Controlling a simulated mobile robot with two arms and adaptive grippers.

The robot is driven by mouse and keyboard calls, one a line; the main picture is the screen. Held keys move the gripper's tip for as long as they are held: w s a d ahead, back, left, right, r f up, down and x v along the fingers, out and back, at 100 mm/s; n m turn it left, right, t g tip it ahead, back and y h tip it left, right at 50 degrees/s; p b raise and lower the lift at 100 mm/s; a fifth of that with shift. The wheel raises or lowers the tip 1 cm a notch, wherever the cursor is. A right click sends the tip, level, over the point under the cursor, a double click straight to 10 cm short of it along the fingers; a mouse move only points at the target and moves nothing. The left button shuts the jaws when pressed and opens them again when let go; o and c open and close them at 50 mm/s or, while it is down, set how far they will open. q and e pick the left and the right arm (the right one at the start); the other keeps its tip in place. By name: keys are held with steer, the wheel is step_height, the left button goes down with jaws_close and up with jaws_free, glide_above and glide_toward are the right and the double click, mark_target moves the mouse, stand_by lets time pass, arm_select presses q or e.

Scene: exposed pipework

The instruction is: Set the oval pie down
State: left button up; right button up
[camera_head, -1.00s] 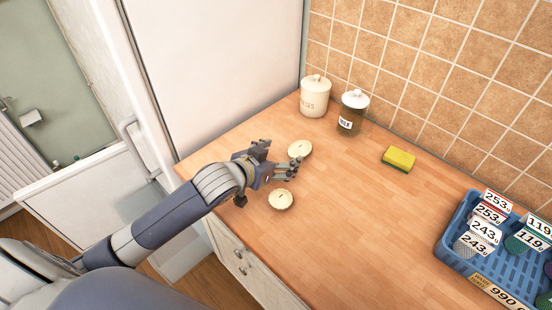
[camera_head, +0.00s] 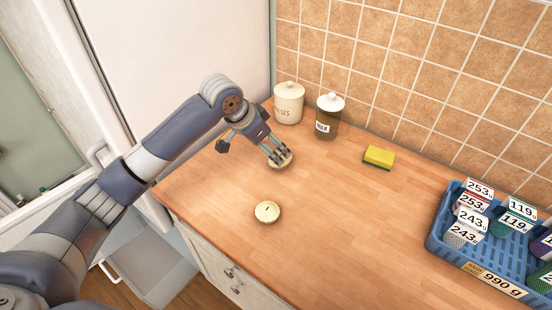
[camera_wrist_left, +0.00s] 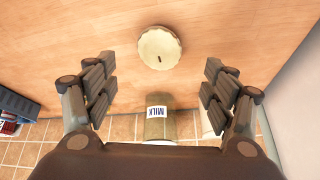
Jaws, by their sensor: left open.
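Two pale pies with a small dark slot on top rest on the wooden counter. The farther pie (camera_head: 284,163) is partly hidden by my left fingers in the head view; it also shows in the left wrist view (camera_wrist_left: 160,48), beyond the spread fingers, with a fluted rim. The nearer pie (camera_head: 267,212) lies flat and unobstructed near the counter's front edge. Which one is the oval pie is hard to tell from the outlines. My left gripper (camera_head: 276,152) is open and points down over the farther pie, with nothing between its fingers. My right gripper is out of view.
A cream canister (camera_head: 289,103) and a milk jar (camera_head: 328,116) stand at the tiled wall. A yellow sponge (camera_head: 379,157) lies right of them. A blue basket (camera_head: 437,246) with labelled weights is at the right. The counter's middle is clear.

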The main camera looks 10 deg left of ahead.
mark_target(280, 156)
arm_select(q)
steer(key=shift+w+d+f+m+g+p, duration=0.2)
steer(key=shift+w+f+m+g, duration=0.1)
steer(key=shift+w+m+g, duration=0.15)
steer(key=shift+w+d+f+m+g+p, duration=0.1)
steer(key=shift+w+f+m+g+p, duration=0.2)
steer(key=shift+w, duration=0.25)
steer(key=shift+d+f, duration=0.1)
steer(key=shift+f, duration=0.45)
steer(key=p+x, duration=0.1)
steer(key=x, duration=0.2)
steer(key=shift+d+f, duration=0.1)
steer(key=shift+f, duration=0.2)
steer(key=shift+w+f, duration=0.15)
steer(key=shift+f, duration=0.2)
steer(key=c, duration=1.3)
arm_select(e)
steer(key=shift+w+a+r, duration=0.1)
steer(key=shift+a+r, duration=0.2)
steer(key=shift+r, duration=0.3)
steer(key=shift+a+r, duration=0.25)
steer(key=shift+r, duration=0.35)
arm_select(q)
steer(key=shift+r, duration=0.1)
